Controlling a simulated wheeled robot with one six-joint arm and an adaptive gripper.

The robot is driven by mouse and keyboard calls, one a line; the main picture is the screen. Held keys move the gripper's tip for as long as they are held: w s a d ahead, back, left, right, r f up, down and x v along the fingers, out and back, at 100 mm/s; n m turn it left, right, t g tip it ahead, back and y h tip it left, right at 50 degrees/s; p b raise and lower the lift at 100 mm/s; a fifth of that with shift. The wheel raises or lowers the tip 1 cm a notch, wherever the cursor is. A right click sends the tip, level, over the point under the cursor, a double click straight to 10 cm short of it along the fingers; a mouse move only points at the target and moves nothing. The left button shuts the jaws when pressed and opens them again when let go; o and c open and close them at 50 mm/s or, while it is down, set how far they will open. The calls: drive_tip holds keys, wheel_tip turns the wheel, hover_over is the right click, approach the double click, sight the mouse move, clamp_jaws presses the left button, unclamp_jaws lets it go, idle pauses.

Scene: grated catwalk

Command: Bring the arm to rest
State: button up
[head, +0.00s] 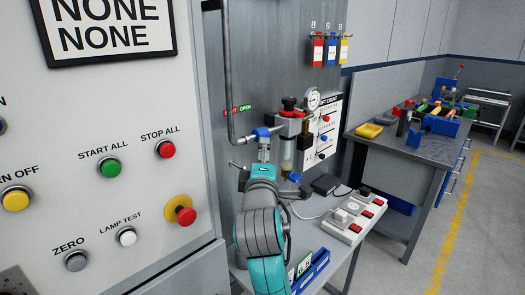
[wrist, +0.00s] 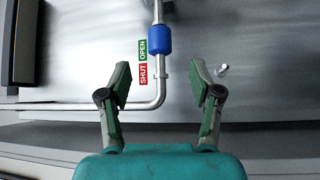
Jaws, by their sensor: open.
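My teal arm (head: 262,225) reaches up from the bottom of the head view towards the grey back panel. In the wrist view my gripper (wrist: 159,68) is open, with its two green-padded fingers wide apart and nothing held between them. A blue valve part (wrist: 160,39) on a metal pipe shows beyond the fingers, between their lines. It also shows just above my gripper in the head view (head: 262,133). My fingertips are partly hard to make out in the head view.
A panel with buttons (head: 110,168) stands close on the left. A pipe (head: 229,80) bends on the back panel beside a shut/open label (wrist: 143,62). A switch box (head: 355,215) and blue tray (head: 310,272) lie right of my arm. A workbench (head: 425,148) stands farther right; floor is clear there.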

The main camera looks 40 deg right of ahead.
drive_tip(key=shift+a, duration=0.1)
idle(0.5)
drive_tip(key=s+a+f+t+y, duration=0.1)
drive_tip(key=s+a+f+y, duration=0.1)
drive_tip(key=a+f, duration=0.35)
drive_tip(key=s+a+f+t+y, duration=0.1)
drive_tip(key=s+a+f+y, duration=0.1)
drive_tip(key=f, duration=0.7)
drive_tip(key=s+a+f+y, duration=0.2)
drive_tip(key=a+f, duration=0.1)
drive_tip(key=f, duration=0.5)
drive_tip(key=s+a+f+m+y, duration=0.1)
drive_tip(key=s+a+f+y, duration=0.1)
drive_tip(key=s+a+f, duration=0.3)
drive_tip(key=s+a+f+y, duration=0.2)
drive_tip(key=s+f, duration=0.3)
drive_tip(key=s, duration=0.2)
drive_tip(key=s+a+m+y, duration=0.1)
drive_tip(key=s+a+m, duration=0.1)
drive_tip(key=s, duration=0.9)
drive_tip(key=s+a+f+m+g+y, duration=0.1)
drive_tip(key=s+m, duration=0.4)
drive_tip(key=s, duration=0.7)
drive_tip(key=shift+a+f+y, duration=0.25)
drive_tip(key=shift+a+y, duration=0.25)
drive_tip(key=shift+a, duration=0.3)
drive_tip(key=shift+s, duration=0.1)
